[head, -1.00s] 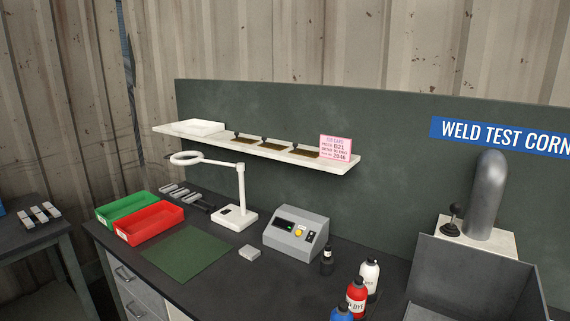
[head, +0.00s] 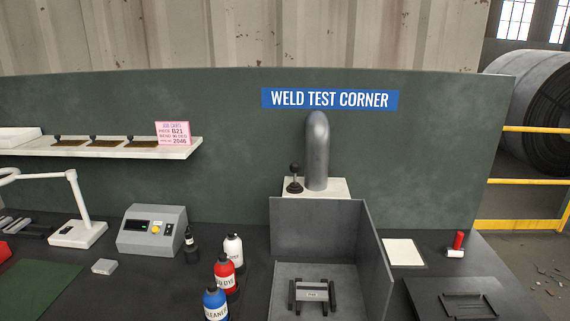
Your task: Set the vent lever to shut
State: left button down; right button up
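A small lever with a black ball knob (head: 294,176) stands on the white top of a box (head: 330,187), beside a grey metal vent pipe (head: 317,150). The lever looks about upright. I cannot read any marking that tells its setting. The box is behind the back wall of an open grey metal booth (head: 318,228). Neither of my grippers is in the head view.
A part on dark supports (head: 312,292) lies inside the booth. White, red (head: 225,275) and blue bottles stand left of it, near a grey control box (head: 152,231). A red-handled item (head: 458,243) and a white sheet (head: 404,253) lie to the right.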

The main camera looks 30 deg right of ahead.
aim_at(294, 167)
jog(key=j+z, duration=0.15)
jog(key=z, duration=0.7)
